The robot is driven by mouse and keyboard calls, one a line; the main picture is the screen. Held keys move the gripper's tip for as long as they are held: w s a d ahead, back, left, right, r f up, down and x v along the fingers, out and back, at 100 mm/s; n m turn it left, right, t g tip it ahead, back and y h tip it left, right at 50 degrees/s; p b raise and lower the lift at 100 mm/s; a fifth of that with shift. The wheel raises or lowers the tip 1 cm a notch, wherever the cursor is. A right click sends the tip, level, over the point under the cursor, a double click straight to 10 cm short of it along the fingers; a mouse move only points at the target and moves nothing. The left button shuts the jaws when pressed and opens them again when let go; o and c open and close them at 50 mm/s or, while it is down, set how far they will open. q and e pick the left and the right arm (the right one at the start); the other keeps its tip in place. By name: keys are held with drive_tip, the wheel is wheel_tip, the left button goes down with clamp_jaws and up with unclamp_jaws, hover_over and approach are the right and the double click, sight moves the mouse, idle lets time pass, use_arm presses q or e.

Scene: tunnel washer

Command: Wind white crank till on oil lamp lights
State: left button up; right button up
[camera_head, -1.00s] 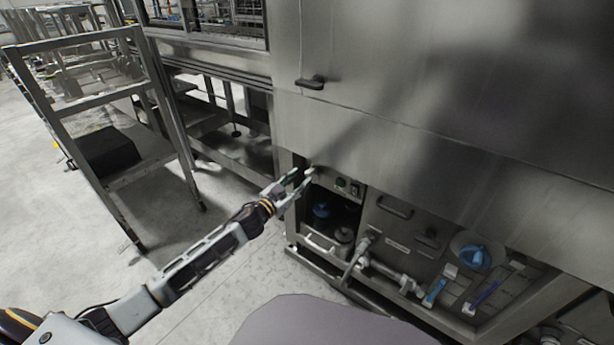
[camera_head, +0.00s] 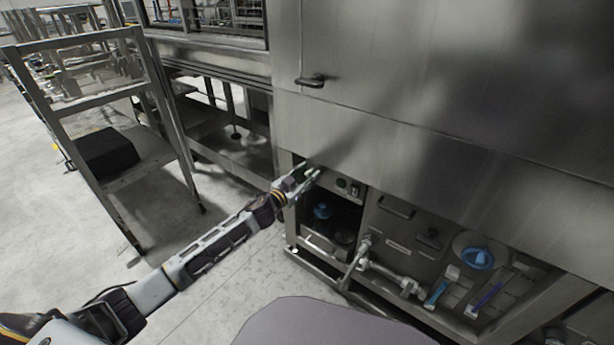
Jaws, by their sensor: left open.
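My left gripper (camera_head: 312,175) is open at the upper left corner of the washer's low control recess, just under the big steel panel. Its fingers cover part of the small control panel (camera_head: 347,187), which carries a green button and dark knobs. I cannot tell whether a finger touches anything there. The white crank and the oil lamp cannot be made out; they may be behind the fingers or too small. My right gripper is not in view.
To the right are pipes (camera_head: 390,275), a blue round cap (camera_head: 478,258) and blue-handled valves. A steel rack (camera_head: 165,120) stands left. The floor between is clear.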

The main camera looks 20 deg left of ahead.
use_arm(q)
drive_tip(key=shift+c, duration=0.2)
clamp_jaws()
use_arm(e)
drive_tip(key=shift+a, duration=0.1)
use_arm(q)
drive_tip(key=shift+d+m, duration=0.1)
drive_tip(key=shift+m, duration=0.3)
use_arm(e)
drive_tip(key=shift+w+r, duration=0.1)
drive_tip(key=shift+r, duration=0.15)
